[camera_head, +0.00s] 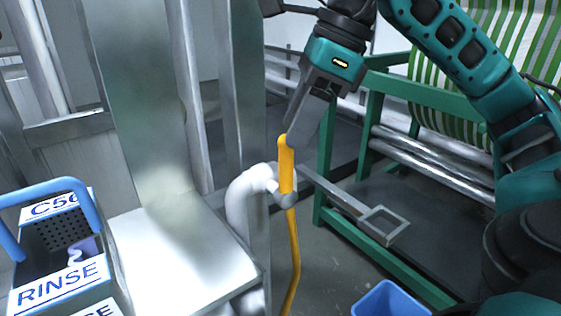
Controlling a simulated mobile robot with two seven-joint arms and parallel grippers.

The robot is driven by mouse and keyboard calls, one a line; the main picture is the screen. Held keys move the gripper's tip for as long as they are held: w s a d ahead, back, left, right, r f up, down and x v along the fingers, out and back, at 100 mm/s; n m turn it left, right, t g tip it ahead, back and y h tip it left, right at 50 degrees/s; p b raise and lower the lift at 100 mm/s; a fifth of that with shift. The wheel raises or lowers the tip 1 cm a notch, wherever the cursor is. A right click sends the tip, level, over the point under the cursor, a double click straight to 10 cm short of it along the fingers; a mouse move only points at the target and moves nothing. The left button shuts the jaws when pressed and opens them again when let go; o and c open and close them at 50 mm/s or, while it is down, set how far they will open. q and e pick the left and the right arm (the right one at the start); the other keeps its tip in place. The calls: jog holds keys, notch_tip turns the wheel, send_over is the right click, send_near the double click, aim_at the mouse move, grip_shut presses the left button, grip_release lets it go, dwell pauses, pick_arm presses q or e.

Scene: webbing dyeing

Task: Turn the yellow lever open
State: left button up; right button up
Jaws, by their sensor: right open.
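The yellow lever (286,160) stands upright on a grey valve body at the end of a white pipe (246,193), near the middle of the camera_head view. My right gripper (294,134) comes down from the upper right, with its fingers at the top of the lever. The fingers overlap the lever's upper end in the picture; I cannot tell whether they touch it. The gripper is open. My left gripper is not in view.
A metal cabinet with a flat ledge (170,245) is left of the pipe. A basket labelled RINSE (62,285) stands at lower left. A green frame (325,180) with striped webbing (490,60) is at right. A blue bin (390,300) is below. A yellow hose (295,255) hangs under the valve.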

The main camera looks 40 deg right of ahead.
send_over(281, 195)
jog(key=f, duration=0.5)
jog(key=shift+w+d+f+b, duration=0.3)
jog(key=shift+f, duration=0.1)
grip_shut()
